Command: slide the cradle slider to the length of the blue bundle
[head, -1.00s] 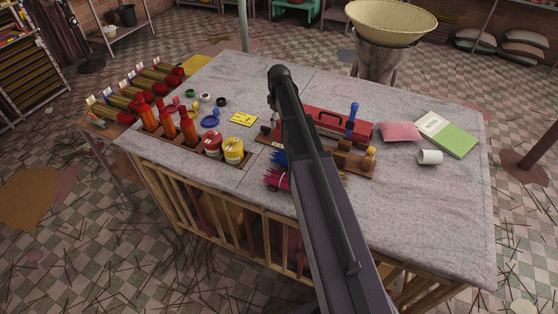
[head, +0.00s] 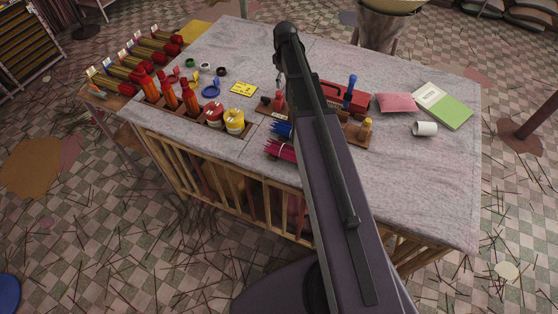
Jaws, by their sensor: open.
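A brown wooden cradle (head: 357,136) lies on the grey table, its middle hidden behind my arm. A magenta bundle (head: 280,150) lies just nearer. My gripper is not visible; only my arm links show, crossing over the table.
A red box (head: 345,97) stands behind the cradle. Orange bottles and a yellow jar (head: 234,121) stand at left. The front right tabletop is clear.

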